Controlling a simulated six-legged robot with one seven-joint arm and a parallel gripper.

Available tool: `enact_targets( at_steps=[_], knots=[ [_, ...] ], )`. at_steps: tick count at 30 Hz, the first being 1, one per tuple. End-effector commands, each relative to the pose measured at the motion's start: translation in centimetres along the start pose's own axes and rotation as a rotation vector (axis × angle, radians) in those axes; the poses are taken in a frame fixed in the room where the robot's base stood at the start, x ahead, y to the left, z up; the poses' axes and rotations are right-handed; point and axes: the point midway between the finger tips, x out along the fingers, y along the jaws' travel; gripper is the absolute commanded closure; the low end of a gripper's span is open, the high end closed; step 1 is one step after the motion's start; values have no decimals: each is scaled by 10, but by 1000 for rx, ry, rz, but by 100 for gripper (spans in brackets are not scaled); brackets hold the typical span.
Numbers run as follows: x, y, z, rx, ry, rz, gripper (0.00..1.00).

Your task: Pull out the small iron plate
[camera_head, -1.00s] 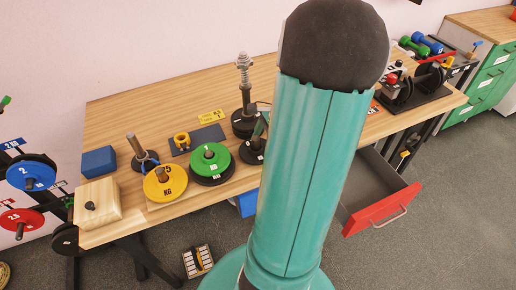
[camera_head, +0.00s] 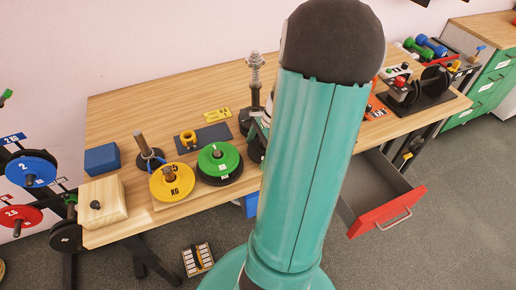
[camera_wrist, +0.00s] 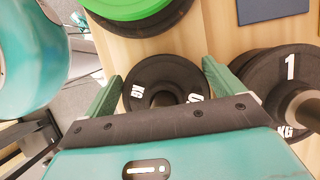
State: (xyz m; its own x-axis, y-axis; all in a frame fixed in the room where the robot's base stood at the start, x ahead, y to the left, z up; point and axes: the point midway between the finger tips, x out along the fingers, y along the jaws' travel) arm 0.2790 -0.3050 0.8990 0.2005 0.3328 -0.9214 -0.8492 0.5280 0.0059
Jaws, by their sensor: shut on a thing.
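The small iron plate (camera_wrist: 158,70) is black with white lettering and sits between my fingers in the wrist view. My gripper (camera_wrist: 163,74) has a green finger on each side of its rim and is shut on it. Its front edge is partly hidden by my gripper's body. A larger black plate (camera_wrist: 277,72) marked 1 lies close by on the right, around a grey post. In the head view my arm hides most of my gripper and the small plate.
A green plate (camera_head: 218,156) on darker plates and a yellow plate (camera_head: 172,190) lie to the left on the wooden table (camera_head: 130,105). A tall post (camera_head: 255,72) with a spring stands behind. A red-fronted drawer (camera_head: 385,212) hangs open on the right.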

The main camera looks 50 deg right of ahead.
Motion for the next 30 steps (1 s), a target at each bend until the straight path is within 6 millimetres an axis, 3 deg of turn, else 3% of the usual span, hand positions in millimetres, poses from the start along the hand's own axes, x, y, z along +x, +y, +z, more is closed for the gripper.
enact_targets(
  at_steps=[30],
  knots=[
    [-46,-3,9,5,23,-20,56]
  ],
)
